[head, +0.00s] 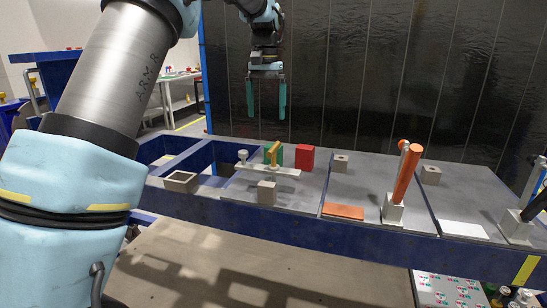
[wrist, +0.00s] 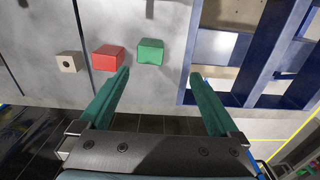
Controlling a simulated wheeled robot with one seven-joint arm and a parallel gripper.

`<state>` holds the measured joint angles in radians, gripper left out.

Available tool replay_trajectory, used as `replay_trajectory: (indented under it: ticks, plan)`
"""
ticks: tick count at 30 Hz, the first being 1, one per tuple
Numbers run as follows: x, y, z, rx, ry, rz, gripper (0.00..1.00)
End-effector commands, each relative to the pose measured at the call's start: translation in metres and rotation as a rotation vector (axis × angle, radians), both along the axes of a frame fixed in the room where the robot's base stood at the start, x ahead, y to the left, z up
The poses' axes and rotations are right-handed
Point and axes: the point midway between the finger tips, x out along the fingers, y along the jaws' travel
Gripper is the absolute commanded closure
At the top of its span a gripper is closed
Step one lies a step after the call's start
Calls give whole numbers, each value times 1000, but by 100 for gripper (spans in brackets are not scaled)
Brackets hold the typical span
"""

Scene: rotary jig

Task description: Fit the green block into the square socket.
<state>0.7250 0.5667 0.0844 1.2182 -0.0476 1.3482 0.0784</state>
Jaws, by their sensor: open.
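The green block (head: 280,152) sits on the grey tabletop, partly hidden behind a yellow-orange handle in the head view. It shows whole in the wrist view (wrist: 150,51). A hollow grey square frame (head: 181,182), which looks like the square socket, sits at the table's left part. It cannot be made out in the wrist view. My gripper (head: 266,98) is open and empty, pointing down, above and behind the green block. In the wrist view the gripper (wrist: 160,74) has its fingertips apart, with the green block lying beyond them, untouched.
A red block (head: 304,157) stands just right of the green block. A pale bar fixture (head: 285,172) with the handle and a knob stands in front. A tilted orange cylinder (head: 405,175) rises further right. Open blue-framed gaps lie at the table's left end.

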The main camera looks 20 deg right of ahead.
Motion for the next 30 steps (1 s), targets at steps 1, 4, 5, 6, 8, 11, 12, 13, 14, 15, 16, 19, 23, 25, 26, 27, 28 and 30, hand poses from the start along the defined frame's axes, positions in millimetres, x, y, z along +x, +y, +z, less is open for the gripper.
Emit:
replay_trajectory:
  ticks: [1,4,5,6,8,11,12,13,14,15,16,19,23,25,26,27,28,30]
  plan:
    - [-2,-10,3,4,2,-17,3]
    - [-6,-19,3,9,8,-34,3]
    - [-6,-21,1,10,10,-36,3]
    - [-7,-21,-4,11,10,-38,3]
    - [-7,-21,-13,11,12,-38,3]
    - [-7,-21,-28,10,11,-37,3]
    - [-7,-21,-34,10,11,-37,3]
    - [-7,-20,-37,10,10,-37,3]
    - [-7,-21,-40,10,10,-37,3]
    - [-7,-20,-44,9,10,-37,3]
    - [-7,-20,-46,9,10,-37,3]
    - [-7,-20,-51,9,10,-37,3]
    - [-8,-18,-66,11,12,-37,3]
    - [-9,-17,-77,12,11,-36,3]
    - [-9,-17,-82,12,11,-36,3]
    - [-8,-17,-88,10,10,-36,3]
    - [-8,-17,-91,10,9,-36,3]
    - [-8,-17,-97,9,8,-36,3]
